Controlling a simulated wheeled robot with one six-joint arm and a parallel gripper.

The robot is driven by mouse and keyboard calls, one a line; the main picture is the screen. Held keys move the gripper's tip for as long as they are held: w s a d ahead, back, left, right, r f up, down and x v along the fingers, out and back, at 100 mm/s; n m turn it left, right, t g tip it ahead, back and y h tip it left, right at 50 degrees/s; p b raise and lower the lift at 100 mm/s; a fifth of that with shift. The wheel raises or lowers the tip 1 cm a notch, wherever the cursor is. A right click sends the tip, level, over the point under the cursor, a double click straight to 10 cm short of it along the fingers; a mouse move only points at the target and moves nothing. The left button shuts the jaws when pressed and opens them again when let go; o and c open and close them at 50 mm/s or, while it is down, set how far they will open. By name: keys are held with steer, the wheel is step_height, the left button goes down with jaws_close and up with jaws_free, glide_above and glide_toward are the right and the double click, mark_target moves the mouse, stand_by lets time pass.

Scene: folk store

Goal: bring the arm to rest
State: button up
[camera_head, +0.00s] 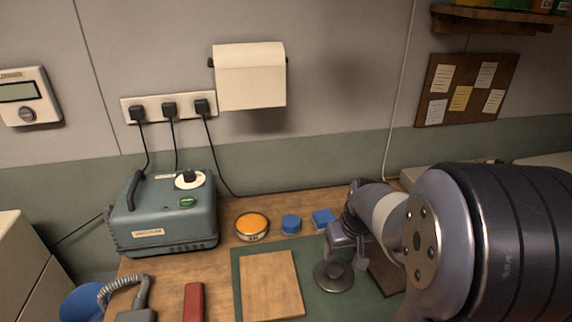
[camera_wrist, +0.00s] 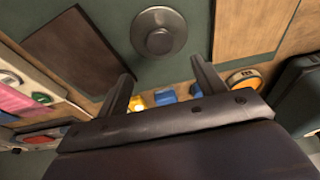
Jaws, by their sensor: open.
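My arm reaches in from the right side of the head view, bent down over the workbench. My gripper (camera_head: 347,254) is above the green mat, close to a round grey metal disc with a raised centre (camera_head: 333,278). In the wrist view my gripper (camera_wrist: 161,70) has its two fingers spread wide with nothing between them. The disc (camera_wrist: 158,32) lies beyond the fingertips there. I cannot tell the exact gap between fingers and disc.
A wooden board (camera_head: 271,285) lies on the green mat (camera_head: 237,275). An orange-topped round tin (camera_head: 252,226), a blue round piece (camera_head: 291,224) and a blue block (camera_head: 323,218) stand behind it. A teal machine (camera_head: 165,218) and a red bar (camera_head: 193,302) are at left.

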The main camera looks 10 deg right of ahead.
mark_target(335, 268)
steer(key=x, duration=1.1)
steer(key=shift+f+b, duration=0.1)
steer(key=shift+b, duration=0.25)
steer(key=shift+r, duration=1.15)
